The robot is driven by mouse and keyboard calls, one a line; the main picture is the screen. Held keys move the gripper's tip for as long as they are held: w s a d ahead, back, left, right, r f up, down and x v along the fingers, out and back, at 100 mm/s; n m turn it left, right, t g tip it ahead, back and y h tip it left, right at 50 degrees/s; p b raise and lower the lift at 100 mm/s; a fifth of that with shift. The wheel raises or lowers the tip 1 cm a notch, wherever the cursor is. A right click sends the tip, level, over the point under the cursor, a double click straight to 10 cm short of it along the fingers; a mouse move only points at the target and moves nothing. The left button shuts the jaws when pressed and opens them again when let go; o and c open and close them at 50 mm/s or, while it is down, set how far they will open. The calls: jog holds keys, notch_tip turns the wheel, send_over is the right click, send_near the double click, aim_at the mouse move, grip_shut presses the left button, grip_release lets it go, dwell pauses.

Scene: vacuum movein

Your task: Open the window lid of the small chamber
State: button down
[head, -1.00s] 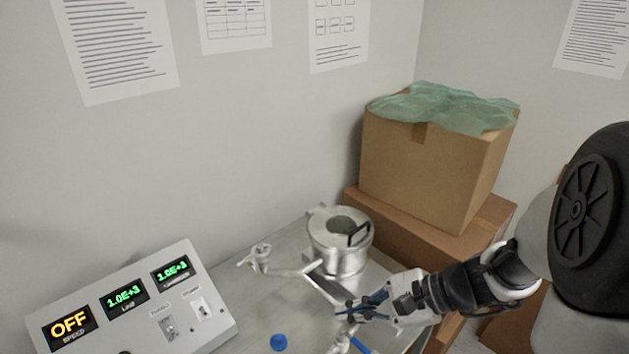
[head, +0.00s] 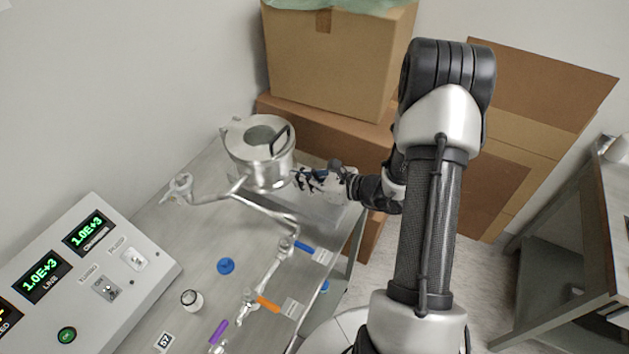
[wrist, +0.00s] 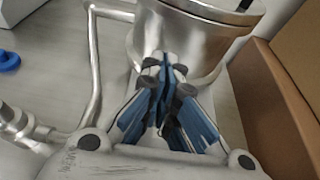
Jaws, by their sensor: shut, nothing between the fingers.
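The small chamber is a silver metal cylinder (head: 263,167) on the bench, in the upper middle of the head view. Its round window lid (head: 258,138) lies flat on top, with a grey window in the middle and a black handle (head: 280,139) on its right side. The chamber wall also shows in the wrist view (wrist: 195,45), with a bit of the black handle at its top edge. My gripper (head: 299,177) is low beside the chamber's right side, below the lid's height. In the wrist view its blue-padded fingers (wrist: 163,70) are together and empty, in front of the chamber wall.
Metal pipes (head: 255,202) run from the chamber to valves with blue, orange and purple handles. A blue cap (head: 225,266) and a small jar (head: 191,300) sit on the bench. Cardboard boxes (head: 335,60) stand close behind. A control panel (head: 90,265) is at left.

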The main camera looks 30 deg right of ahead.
jog(key=x, duration=0.3)
jog(key=shift+w+r, duration=0.1)
jog(key=shift+r, duration=1.85)
jog(key=shift+r, duration=0.1)
notch_tip(320, 180, up, 14)
jog(key=g+h+p, duration=0.4)
jog(key=g+p, duration=0.1)
jog(key=p, duration=1.5)
send_over(280, 174)
jog(key=s, duration=0.1)
jog(key=w+a+r+p, duration=0.4)
jog(key=w+r+p, duration=0.2)
jog(key=r, duration=0.1)
jog(key=shift+w+r+g+y, duration=0.25)
jog(key=shift+g+y, duration=0.05)
jog(key=shift+w+d, duration=0.1)
jog(key=shift+d, duration=0.05)
